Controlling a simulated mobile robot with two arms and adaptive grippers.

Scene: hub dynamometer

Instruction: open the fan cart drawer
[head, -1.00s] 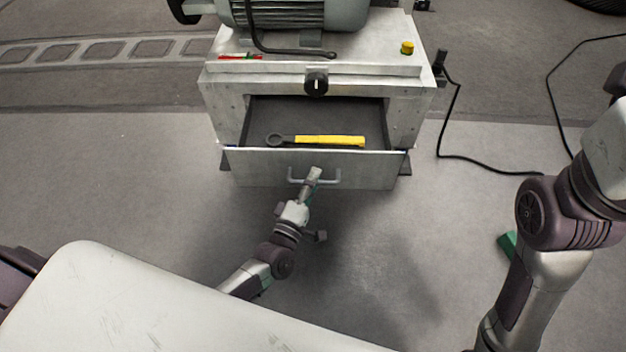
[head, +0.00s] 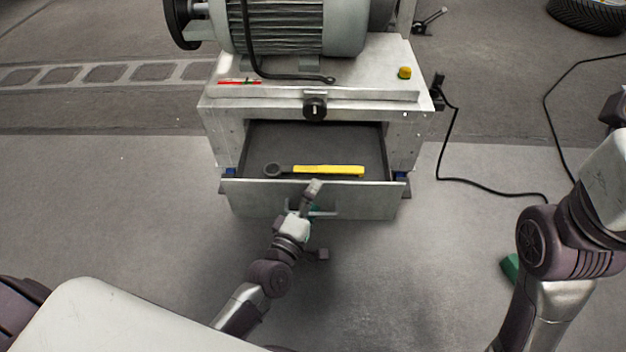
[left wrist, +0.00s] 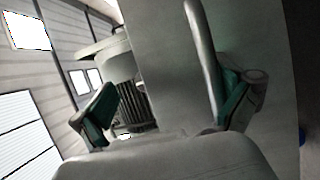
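The grey metal cart (head: 208,120) faces me with its drawer (head: 365,200) pulled well out. A spanner-like tool with a yellow handle (head: 328,171) lies inside. My left gripper (head: 312,190) is at the drawer front, overlapping the bar handle (head: 328,213) and reaching its top edge. In the left wrist view its green-padded fingers (left wrist: 168,110) are wide apart. The handle bar (left wrist: 203,45) runs close to the right finger; I cannot tell whether they touch. The handle's middle is hidden in the head view.
A large motor (head: 290,30) stands on the cart, with a black knob (head: 315,107) and a yellow button (head: 404,72). A black cable (head: 480,190) lies on the floor to the right.

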